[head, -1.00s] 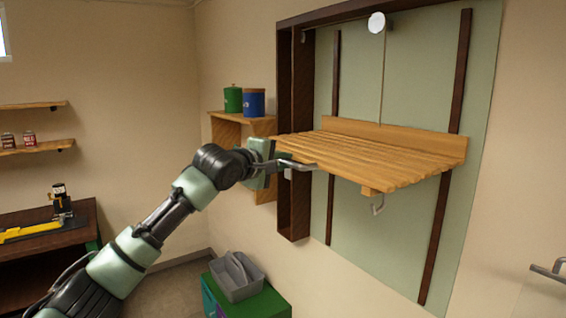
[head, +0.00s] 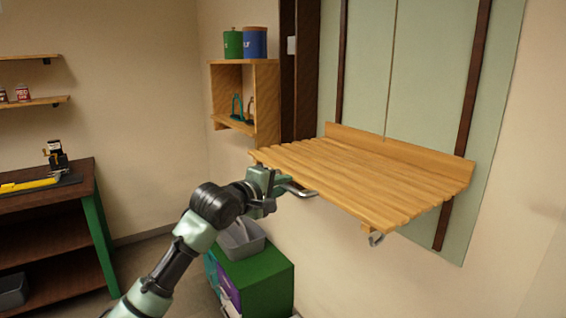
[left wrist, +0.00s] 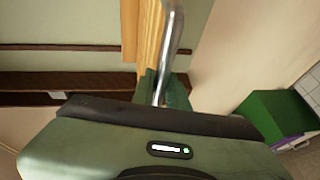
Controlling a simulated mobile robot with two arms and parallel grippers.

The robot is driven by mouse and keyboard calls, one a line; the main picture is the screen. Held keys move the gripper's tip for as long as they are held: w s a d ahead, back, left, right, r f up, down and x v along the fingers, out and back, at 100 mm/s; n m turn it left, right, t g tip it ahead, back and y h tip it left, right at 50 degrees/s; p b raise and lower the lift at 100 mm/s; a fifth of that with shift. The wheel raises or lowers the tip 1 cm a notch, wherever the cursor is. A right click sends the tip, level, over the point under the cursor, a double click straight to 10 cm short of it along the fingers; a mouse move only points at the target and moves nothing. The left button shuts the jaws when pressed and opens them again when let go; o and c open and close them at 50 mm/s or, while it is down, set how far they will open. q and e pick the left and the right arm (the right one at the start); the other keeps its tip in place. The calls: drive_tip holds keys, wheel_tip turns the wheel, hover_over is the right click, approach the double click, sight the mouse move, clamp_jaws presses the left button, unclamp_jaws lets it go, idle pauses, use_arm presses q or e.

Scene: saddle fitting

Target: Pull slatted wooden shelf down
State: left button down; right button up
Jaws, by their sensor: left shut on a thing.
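The slatted wooden shelf (head: 370,180) hangs level against the pale green wall panel, with a cord running up from behind it. A metal handle (head: 300,190) sticks out below its left front edge; it also shows in the left wrist view (left wrist: 173,45). My left gripper (head: 270,188) is at the shelf's left front edge, shut on the metal handle. The fingertips are partly hidden in both views. A metal hook (head: 375,239) hangs under the shelf's right side. My right gripper is not in view.
A wooden wall box (head: 268,105) with green and blue canisters on top is left of the panel. A green cabinet (head: 262,280) bearing a grey caddy (head: 240,238) stands below my left gripper. A workbench (head: 85,200) stands at the far left. The floor between is clear.

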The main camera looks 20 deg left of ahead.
use_arm(q)
wheel_tip(320, 180, down, 15)
drive_tip(key=b, duration=0.3)
drive_tip(key=shift+d+f, duration=0.1)
drive_tip(key=shift+f, duration=0.1)
drive_tip(key=c, duration=1.4)
unclamp_jaws()
drive_tip(key=shift+w, duration=0.1)
drive_tip(key=shift+r, duration=0.1)
drive_tip(key=b+v, duration=0.1)
drive_tip(key=v, duration=0.6)
drive_tip(key=shift+s, duration=0.4)
